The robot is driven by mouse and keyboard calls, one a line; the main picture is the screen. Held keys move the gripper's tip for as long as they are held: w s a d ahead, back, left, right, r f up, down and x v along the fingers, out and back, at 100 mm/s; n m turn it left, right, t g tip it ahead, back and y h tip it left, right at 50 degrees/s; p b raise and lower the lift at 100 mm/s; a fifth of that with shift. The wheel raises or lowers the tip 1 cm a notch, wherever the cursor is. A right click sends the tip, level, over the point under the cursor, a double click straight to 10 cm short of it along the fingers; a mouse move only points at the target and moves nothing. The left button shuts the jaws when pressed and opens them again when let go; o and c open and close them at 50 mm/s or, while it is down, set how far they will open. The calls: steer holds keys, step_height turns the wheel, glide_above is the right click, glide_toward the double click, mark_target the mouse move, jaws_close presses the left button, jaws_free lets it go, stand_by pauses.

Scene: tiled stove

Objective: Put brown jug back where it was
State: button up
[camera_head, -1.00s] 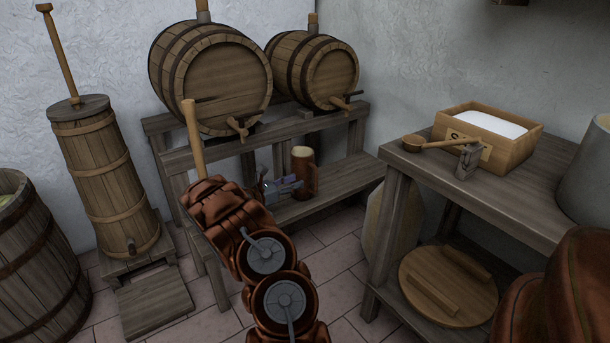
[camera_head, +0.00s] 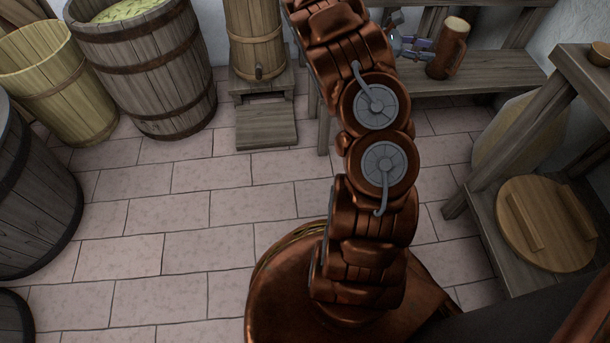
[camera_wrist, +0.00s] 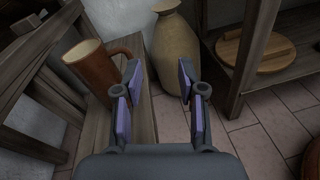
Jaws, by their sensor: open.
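The brown jug (camera_head: 447,48), with a pale top and a side handle, stands upright on the low wooden bench (camera_head: 485,80) at the upper right of the head view. In the wrist view the jug (camera_wrist: 90,68) is at the left, its handle pointing right towards my left finger. My gripper (camera_head: 415,45) is just left of the jug in the head view. In the wrist view my gripper (camera_wrist: 158,80) is open and empty, its fingers beside the jug, not around it. Whether a finger touches the handle I cannot tell.
A clay vase (camera_wrist: 176,55) stands beyond my fingers. A side table with a round wooden lid (camera_head: 545,223) on its lower shelf is at the right. Wooden barrels (camera_head: 145,65) and a churn (camera_head: 255,40) stand at the upper left. The tiled floor (camera_head: 165,225) is clear.

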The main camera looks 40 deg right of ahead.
steer(key=s+a+r+m+t+y, duration=0.1)
steer(key=s+a+r+m+y, duration=0.15)
steer(key=a, duration=0.45)
steer(key=s+a+r+m+y, duration=0.2)
steer(key=s+a, duration=0.1)
steer(key=a, duration=0.5)
steer(key=s+a+f+m+t+y, duration=0.1)
steer(key=s+a+t+y, duration=0.1)
steer(key=a, duration=1)
steer(key=s+a+f+m+t+y, duration=0.1)
steer(key=s+a, duration=0.5)
steer(key=a, duration=0.7)
steer(key=s+a+f+m+t+y, duration=0.1)
steer(key=s+a+y, duration=0.3)
steer(key=a, duration=0.9)
steer(key=shift+t+y, duration=0.85)
steer(key=shift+t, duration=0.05)
steer(key=shift+r+m, duration=0.1)
steer(key=shift+m, duration=0.15)
